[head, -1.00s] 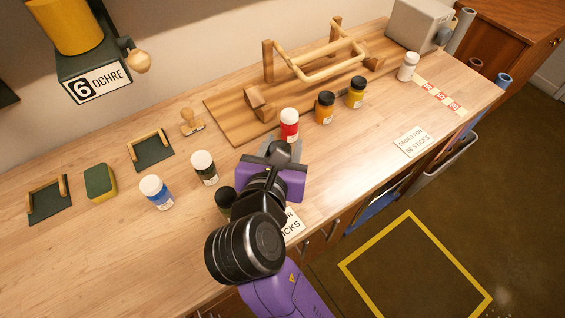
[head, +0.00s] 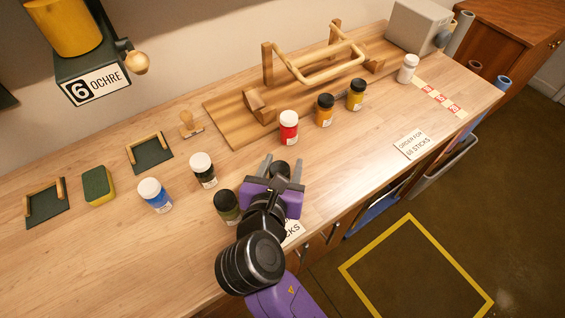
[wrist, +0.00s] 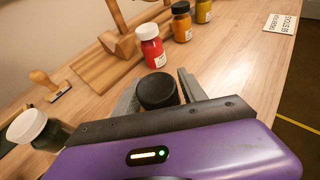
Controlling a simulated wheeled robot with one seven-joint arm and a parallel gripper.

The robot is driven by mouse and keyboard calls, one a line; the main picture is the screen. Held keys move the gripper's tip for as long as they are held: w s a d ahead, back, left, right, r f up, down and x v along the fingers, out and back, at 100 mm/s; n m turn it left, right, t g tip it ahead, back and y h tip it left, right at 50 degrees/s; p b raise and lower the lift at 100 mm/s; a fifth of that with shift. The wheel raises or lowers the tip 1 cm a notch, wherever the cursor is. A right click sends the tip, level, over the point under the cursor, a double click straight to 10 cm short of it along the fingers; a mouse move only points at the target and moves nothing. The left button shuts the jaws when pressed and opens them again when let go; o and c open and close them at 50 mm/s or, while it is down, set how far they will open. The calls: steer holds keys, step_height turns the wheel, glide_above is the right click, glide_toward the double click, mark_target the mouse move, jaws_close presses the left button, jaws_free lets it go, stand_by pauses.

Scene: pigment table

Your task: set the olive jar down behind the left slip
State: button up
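My gripper (head: 283,170) is over the front part of the bench, with its fingers on either side of a black-lidded jar (wrist: 158,90). The lid sits close between both fingers in the wrist view. Its body is hidden, so its colour does not show; I take it for the olive jar. The left slip (head: 293,231) lies at the bench's front edge, partly covered by my arm, nearer the front than the gripper. Another black-lidded jar, dark green (head: 227,206), stands left of my gripper.
A red jar (head: 289,128) stands behind my gripper, with an ochre jar (head: 324,110) and a yellow jar (head: 356,95) to its right. A white-lidded dark jar (head: 203,170) and a blue jar (head: 155,195) stand left. The right slip (head: 413,144) has clear bench around it.

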steer(key=shift+o, duration=0.8)
steer(key=shift+r, duration=0.1)
steer(key=shift+s+a+r, duration=0.1)
steer(key=shift+s+r, duration=0.05)
steer(key=shift+s, duration=0.15)
steer(key=v, duration=1.1)
steer(key=shift+s+r, duration=0.15)
